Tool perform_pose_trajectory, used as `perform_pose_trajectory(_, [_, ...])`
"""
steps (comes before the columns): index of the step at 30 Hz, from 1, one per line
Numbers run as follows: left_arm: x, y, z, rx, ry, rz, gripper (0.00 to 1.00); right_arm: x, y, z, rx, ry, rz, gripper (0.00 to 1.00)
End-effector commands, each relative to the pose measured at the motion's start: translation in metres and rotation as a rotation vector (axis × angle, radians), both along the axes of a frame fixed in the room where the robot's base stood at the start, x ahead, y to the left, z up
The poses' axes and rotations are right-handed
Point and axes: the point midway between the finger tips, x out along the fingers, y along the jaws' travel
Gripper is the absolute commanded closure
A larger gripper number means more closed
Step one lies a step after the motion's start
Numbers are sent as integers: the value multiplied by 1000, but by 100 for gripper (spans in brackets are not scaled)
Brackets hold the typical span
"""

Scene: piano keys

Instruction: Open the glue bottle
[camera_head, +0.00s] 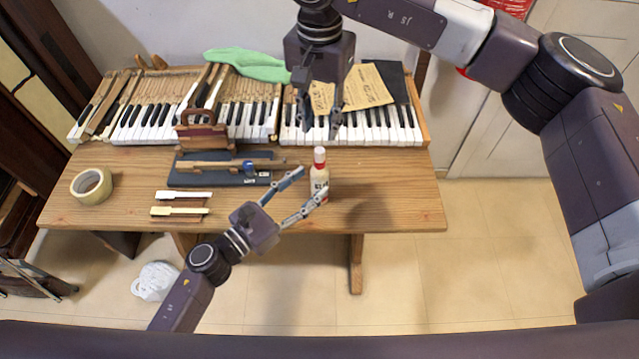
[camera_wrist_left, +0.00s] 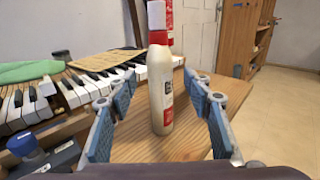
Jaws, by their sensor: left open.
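The glue bottle (camera_head: 319,186) stands upright on the table, cream with a dark and red label, a red collar and a white cap (camera_head: 319,154). In the left wrist view the bottle (camera_wrist_left: 160,95) stands between the finger lines, with gaps on both sides. My left gripper (camera_head: 312,181) is open, its fingers spread to either side of the bottle near its body. My right gripper (camera_head: 320,122) points down in front of the keys in the picture, fingers apart with nothing seen between them. It appears above and behind the bottle; its exact height is unclear.
Piano keys (camera_head: 355,133) line the back of the wooden table (camera_head: 400,190). A dark board (camera_head: 190,179) with tools, a tape roll (camera_head: 91,186) and loose keys (camera_head: 180,211) lie left. A green cloth (camera_head: 250,66) is at the back. The table right of the bottle is clear.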

Motion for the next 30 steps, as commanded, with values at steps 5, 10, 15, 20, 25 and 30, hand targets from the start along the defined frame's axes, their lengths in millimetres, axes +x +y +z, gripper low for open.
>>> perform_pose_trajectory(5, [19, -19, 1, -3, 1, 0, 54, 0, 0, 0, 3, 1, 0, 71])
perform_pose_trajectory(10, [29, -29, 0, -1, 1, 1, 54, -1, 1, 0, 3, 1, 0, 71])
perform_pose_trajectory(15, [31, -31, 0, -1, 2, 1, 54, -1, 1, 0, 3, 1, 0, 71])
perform_pose_trajectory(20, [31, -31, 0, -2, 2, 1, 55, -1, 1, 0, 4, 2, 0, 71])
perform_pose_trajectory(25, [30, -31, 0, -2, 2, 1, 74, -1, 1, 0, 4, 2, 0, 71])
perform_pose_trajectory(30, [30, -31, 0, -2, 2, 1, 92, -1, 1, 0, 4, 2, 0, 71])
